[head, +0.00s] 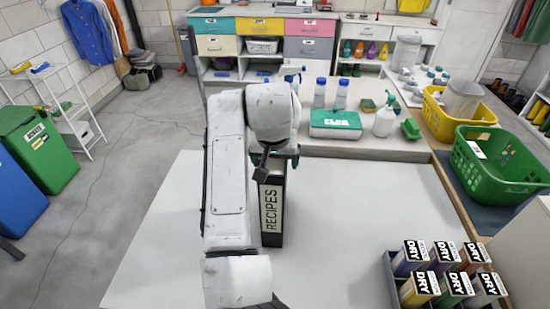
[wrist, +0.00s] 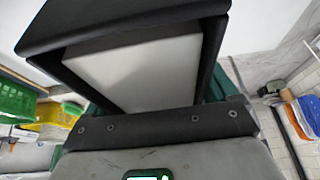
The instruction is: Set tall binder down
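The tall black binder (head: 271,212), with a white RECIPES label on its spine, is upright over the white tabletop (head: 345,215). Its lower end is at or just above the surface; I cannot tell whether it touches. My gripper (head: 274,160) is at the binder's upper end and shut on it, partly hidden behind my arm. In the wrist view the binder (wrist: 140,70) fills the space in front of the gripper, its black covers around a pale page block. Dark green finger parts show beside it.
A black tray (head: 393,282) of several DRY boxes stands at the front right. A green basket (head: 497,165) and a yellow basket (head: 455,118) are at the right. A teal-lidded box (head: 335,123) and spray bottles stand behind. The tabletop right of the binder is clear.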

